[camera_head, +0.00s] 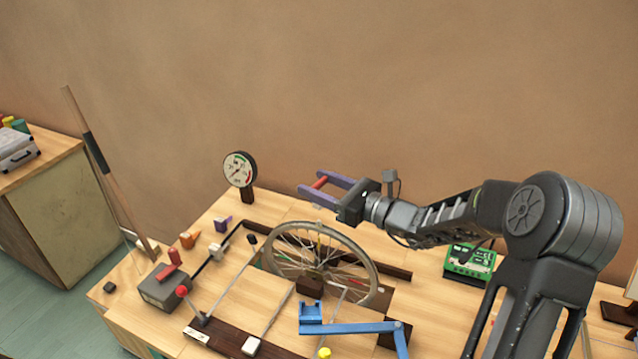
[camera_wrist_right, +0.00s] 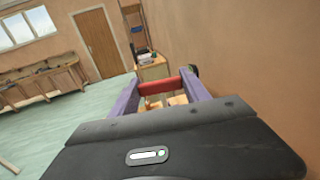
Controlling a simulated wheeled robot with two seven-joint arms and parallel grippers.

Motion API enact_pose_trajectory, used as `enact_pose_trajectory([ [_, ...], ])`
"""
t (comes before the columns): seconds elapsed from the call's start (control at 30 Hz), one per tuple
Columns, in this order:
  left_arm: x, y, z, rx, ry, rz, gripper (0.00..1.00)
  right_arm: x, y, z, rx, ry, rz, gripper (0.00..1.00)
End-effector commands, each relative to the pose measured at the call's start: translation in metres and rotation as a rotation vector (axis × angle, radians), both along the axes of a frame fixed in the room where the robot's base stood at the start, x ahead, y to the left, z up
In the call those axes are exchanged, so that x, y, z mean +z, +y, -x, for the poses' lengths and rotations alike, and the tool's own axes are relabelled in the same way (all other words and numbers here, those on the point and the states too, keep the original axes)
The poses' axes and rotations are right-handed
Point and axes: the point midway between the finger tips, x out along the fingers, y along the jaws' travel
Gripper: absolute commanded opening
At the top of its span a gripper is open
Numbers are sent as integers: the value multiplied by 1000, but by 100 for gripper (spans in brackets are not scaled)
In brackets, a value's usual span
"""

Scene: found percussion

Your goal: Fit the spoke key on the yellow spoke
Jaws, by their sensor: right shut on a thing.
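My right gripper (camera_head: 319,189) has purple fingers and is raised above the back of the workbench, near the wall. It is shut on a small red bar, which I take for the spoke key (camera_head: 320,182); the bar also spans the fingers in the right wrist view (camera_wrist_right: 160,86). The spoked wheel (camera_head: 364,254) stands tilted on the bench, below the gripper and well apart from the key. My left gripper is not in view.
A round dial gauge (camera_head: 239,169) stands left of the gripper. A grey box (camera_head: 161,291) with a red handle is at the bench's left. A blue bracket arm (camera_head: 355,328) lies in front of the wheel. A green device (camera_head: 469,262) sits to the right. The air around the gripper is clear.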

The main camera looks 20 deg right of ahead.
Motion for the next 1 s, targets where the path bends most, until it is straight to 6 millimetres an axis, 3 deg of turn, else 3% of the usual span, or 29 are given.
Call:
enact_pose_trajectory([
  [0.1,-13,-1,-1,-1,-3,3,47,-16,0,0,0,0,0,13],
  [0.33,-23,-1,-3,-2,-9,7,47,-30,0,0,0,-1,0,13],
  [1.0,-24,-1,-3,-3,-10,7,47,-32,0,0,0,-1,-1,13],
])
